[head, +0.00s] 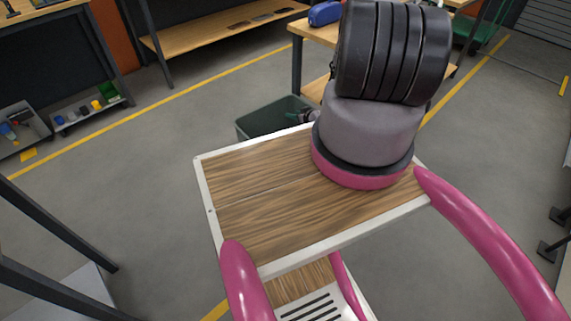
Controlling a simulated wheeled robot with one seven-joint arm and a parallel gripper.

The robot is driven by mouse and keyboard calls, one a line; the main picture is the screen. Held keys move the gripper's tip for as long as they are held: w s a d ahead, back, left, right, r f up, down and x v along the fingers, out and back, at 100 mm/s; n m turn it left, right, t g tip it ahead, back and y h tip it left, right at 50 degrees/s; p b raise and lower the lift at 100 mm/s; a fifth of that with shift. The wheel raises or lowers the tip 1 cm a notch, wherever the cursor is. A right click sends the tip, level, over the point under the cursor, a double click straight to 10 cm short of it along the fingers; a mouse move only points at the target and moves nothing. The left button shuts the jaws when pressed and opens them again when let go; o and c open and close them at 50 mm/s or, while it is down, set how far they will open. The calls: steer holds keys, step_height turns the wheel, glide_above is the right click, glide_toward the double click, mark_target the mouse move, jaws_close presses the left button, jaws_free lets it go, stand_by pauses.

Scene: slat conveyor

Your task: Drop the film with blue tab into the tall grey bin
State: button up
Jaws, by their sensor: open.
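A dark grey-green bin (262,121) with an open top stands on the floor just beyond my wood-topped base, and appears to be the grey bin. The near part of the bin is hidden by my base, so its height and contents do not show. A small part of my gripper (297,117) shows at the bin's right side, over or near its rim. The rest of it is hidden behind my arm. It looks open, and nothing can be seen between the fingers. I see no film with a blue tab in this view.
A wooden table (318,32) with a blue case (325,13) stands behind the bin. A long wooden bench (215,36) is at the back. Grey boxes of small items (90,111) lie at the left. The grey floor left of the bin is clear.

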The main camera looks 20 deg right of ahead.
steer(key=v, duration=0.7)
steer(key=shift+w, duration=0.1)
